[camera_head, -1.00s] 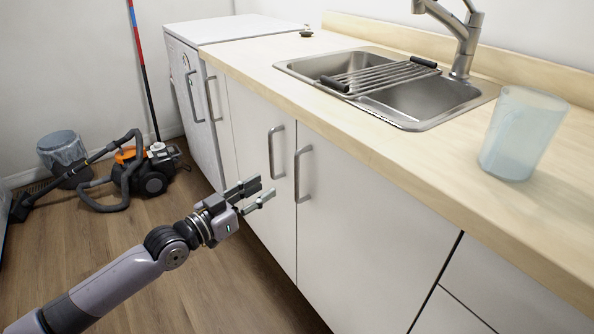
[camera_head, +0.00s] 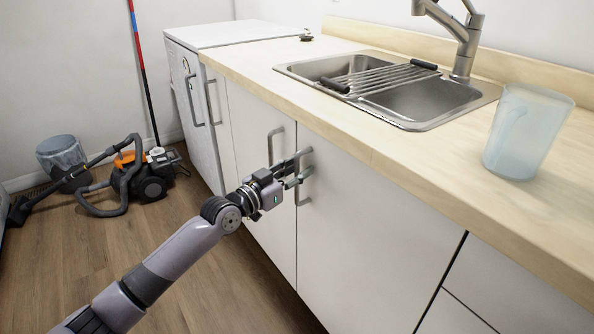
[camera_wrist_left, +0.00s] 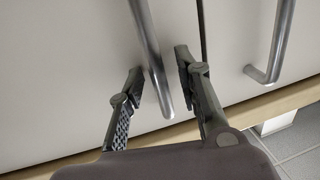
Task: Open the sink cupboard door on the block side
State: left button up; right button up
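The sink cupboard has two white doors below the sink (camera_head: 390,90). The left door (camera_head: 250,150) has a curved metal handle (camera_head: 274,150), and it also shows in the wrist view (camera_wrist_left: 272,45). The right door (camera_head: 350,230) has a matching handle (camera_head: 305,190), partly covered by my left gripper (camera_head: 303,165). Both doors are closed. In the wrist view the right door's handle (camera_wrist_left: 150,45) runs between the two fingers of my left gripper (camera_wrist_left: 158,64). The fingers are apart, with gaps visible beside the bar. No block is visible. My right gripper is out of view.
A translucent cup (camera_head: 520,135) stands on the wooden counter (camera_head: 420,160), right of the sink. A vacuum cleaner (camera_head: 145,175) and a bin (camera_head: 62,160) are on the floor at left. The floor before the doors is clear.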

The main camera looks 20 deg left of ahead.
pick_arm(q)
jog(key=shift+c, duration=0.2)
grip_shut()
dwell(0.6)
